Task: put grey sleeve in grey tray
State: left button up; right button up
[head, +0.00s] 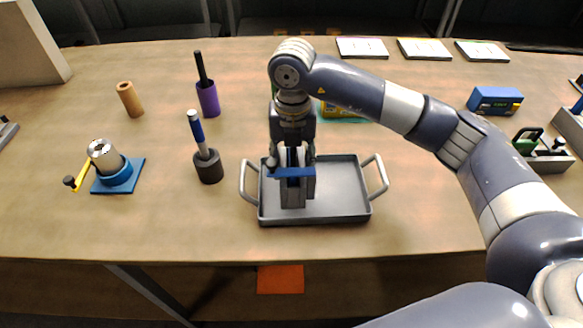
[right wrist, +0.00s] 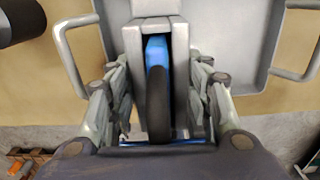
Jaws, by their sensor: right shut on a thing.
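The grey tray (head: 345,205) stands on the table with a looped handle at each side; its wall also shows in the right wrist view (right wrist: 258,60). My right gripper (head: 292,160) is shut on the grey sleeve (head: 294,192), which is upright over the tray's left part. I cannot tell whether its lower end touches the tray floor. In the right wrist view the sleeve (right wrist: 153,95) sits between the fingers, with a blue piece and a dark curved piece showing in its slot. A blue bar crosses its front in the head view. My left gripper is not in view.
Left of the tray stand a dark holder (head: 208,168) with a blue-handled tool, a purple holder (head: 208,100), a tan cylinder (head: 130,99) and a blue-based fixture (head: 118,177). White cards (head: 362,48) lie at the back. A blue box (head: 494,100) is at right.

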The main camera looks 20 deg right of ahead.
jog(key=shift+w+r, duration=0.15)
jog(key=shift+w, duration=0.15)
jog(key=shift+f+p, duration=0.3)
jog(key=shift+f, duration=0.1)
notch_tip(320, 180, down, 2)
jog(key=shift+s+f+p, duration=0.1)
jog(key=shift+f+p, duration=0.05)
jog(key=shift+p, duration=0.3)
grip_shut()
jog(key=shift+s+f, duration=0.15)
jog(key=shift+f, duration=0.25)
jog(key=o, duration=1.2)
grip_release()
jog(key=shift+f, duration=0.15)
jog(key=r, duration=0.3)
jog(key=r+b, duration=0.1)
jog(key=r, duration=0.3)
jog(key=r+b, duration=0.1)
jog(key=r, duration=0.3)
jog(key=shift+w, duration=0.3)
jog(key=shift+r, duration=0.75)
